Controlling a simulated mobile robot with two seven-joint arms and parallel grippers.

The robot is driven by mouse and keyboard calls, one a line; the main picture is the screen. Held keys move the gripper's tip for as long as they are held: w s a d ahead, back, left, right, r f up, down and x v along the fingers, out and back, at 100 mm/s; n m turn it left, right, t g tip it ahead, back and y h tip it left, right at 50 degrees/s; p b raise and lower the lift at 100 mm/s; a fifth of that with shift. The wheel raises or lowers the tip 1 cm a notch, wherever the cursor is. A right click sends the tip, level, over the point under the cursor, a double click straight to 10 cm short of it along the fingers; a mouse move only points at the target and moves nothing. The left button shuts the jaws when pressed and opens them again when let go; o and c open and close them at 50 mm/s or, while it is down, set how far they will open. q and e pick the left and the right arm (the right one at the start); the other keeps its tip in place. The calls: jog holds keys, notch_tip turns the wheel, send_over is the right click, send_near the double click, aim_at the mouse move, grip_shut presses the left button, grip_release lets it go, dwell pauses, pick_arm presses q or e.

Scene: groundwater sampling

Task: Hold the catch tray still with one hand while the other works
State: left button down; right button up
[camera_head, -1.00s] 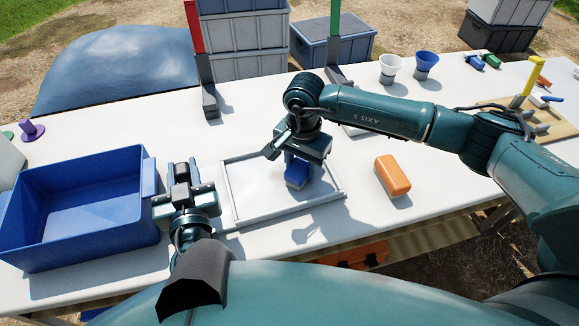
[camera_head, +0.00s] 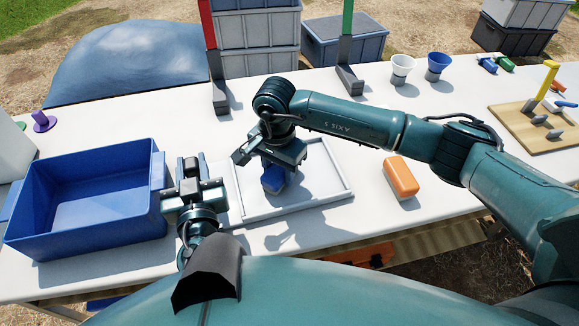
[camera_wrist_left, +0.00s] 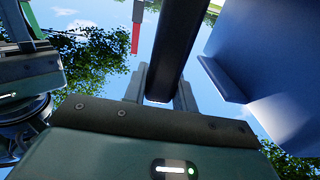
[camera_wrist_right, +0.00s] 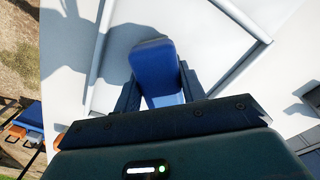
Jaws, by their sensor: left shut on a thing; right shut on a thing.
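The white catch tray (camera_head: 322,203) lies flat on the table, a low rim around it. The left wrist view shows a dark bar (camera_wrist_left: 172,50) between the fingers. My right gripper (camera_head: 274,172) is shut on a blue block (camera_head: 273,180) over the tray's left half. The block also shows between the fingers in the right wrist view (camera_wrist_right: 155,65). Whether it touches the tray floor I cannot tell.
A deep blue bin (camera_head: 90,235) stands left of my left gripper. An orange block (camera_head: 401,178) lies right of the tray. Red (camera_head: 207,25) and green (camera_head: 347,18) posts, a white cup (camera_head: 402,68), a blue cup (camera_head: 437,66) and a wooden board (camera_head: 530,128) stand further back.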

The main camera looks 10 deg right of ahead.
jog(key=shift+w+d, duration=0.35)
jog(key=shift+w, duration=0.05)
jog(key=shift+w+d, duration=0.15)
jog(key=shift+d, duration=1.75)
jog(key=shift+w+d, duration=0.1)
jog(key=shift+d, duration=1.75)
jog(key=a, duration=0.8)
jog(key=shift+s, duration=0.3)
jog(key=shift+r, duration=4.1)
pick_arm(q)
jog(key=c, duration=1.1)
grip_release()
jog(key=shift+o, duration=0.2)
pick_arm(e)
jog(key=shift+s+f, duration=0.1)
